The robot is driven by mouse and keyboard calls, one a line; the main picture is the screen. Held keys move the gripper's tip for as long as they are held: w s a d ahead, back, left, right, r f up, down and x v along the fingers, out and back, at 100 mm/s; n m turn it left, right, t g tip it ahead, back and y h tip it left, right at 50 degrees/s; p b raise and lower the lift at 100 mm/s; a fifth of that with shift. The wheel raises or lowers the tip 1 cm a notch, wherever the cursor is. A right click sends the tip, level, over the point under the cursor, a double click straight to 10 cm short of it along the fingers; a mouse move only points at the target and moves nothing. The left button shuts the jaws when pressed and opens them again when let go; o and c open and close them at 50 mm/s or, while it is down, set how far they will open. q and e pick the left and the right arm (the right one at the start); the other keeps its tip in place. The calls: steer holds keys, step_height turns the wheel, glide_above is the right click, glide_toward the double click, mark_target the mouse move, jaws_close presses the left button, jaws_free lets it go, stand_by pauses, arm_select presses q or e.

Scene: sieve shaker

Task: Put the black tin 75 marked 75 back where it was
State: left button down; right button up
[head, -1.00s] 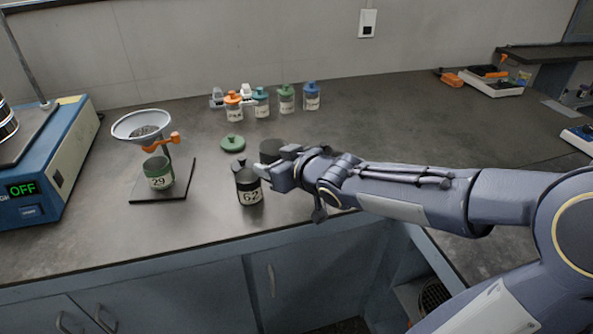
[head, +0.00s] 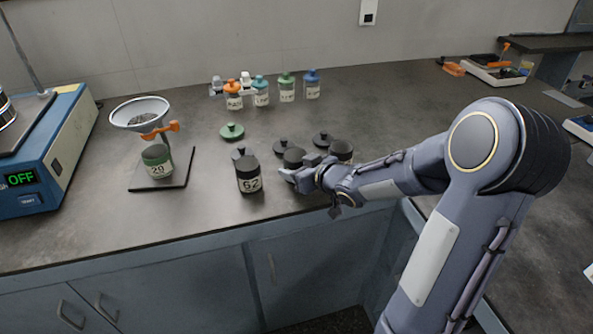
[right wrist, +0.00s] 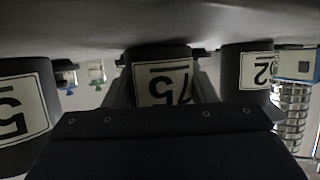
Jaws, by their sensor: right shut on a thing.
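The black tin 75 (head: 294,158) is between the fingers of my right gripper (head: 288,174), which is shut on it. In the right wrist view, its label reads 75 upside down, with the tin (right wrist: 163,80) in the middle between the fingers. It is roughly upright, in line between the black tin 62 (head: 248,178) on its left and another black tin (head: 341,150) on its right. Whether its base touches the bench is hidden. The other tin shows part of a label with a 5 in the right wrist view (right wrist: 20,105). My left gripper is out of view.
Black lids (head: 282,146) (head: 323,139) and a green lid (head: 232,131) lie behind the tins. A green tin 29 (head: 157,161) stands under a funnel (head: 140,112) at left. Several coloured-lid jars (head: 287,88) stand at the back. The bench front edge is close.

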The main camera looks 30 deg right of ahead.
steer(key=shift+r, duration=0.15)
steer(key=o, duration=0.5)
steer(key=shift+f, duration=0.25)
steer(key=o, duration=0.5)
steer(key=shift+r, duration=0.1)
